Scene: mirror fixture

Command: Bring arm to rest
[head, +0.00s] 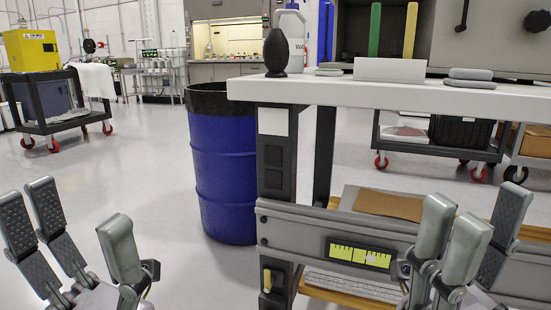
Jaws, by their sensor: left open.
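My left gripper (75,208) is at the lower left of the head view. Its grey fingers stand apart and point upward, with dark ridged pads showing on two of them. It is open and empty, in front of bare floor. My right gripper (482,208) is at the lower right, in front of the workbench (340,92). Its fingers also point upward, with a gap between them and nothing seen in it. The lower parts of both grippers are cut off by the picture's bottom edge.
A blue drum (222,170) with a black rim stands left of the bench. A dark bottle (276,52) and a white jug (291,32) stand on the benchtop. A cart (50,97) carries a yellow cabinet (31,50) at the far left. Floor between cart and drum is clear.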

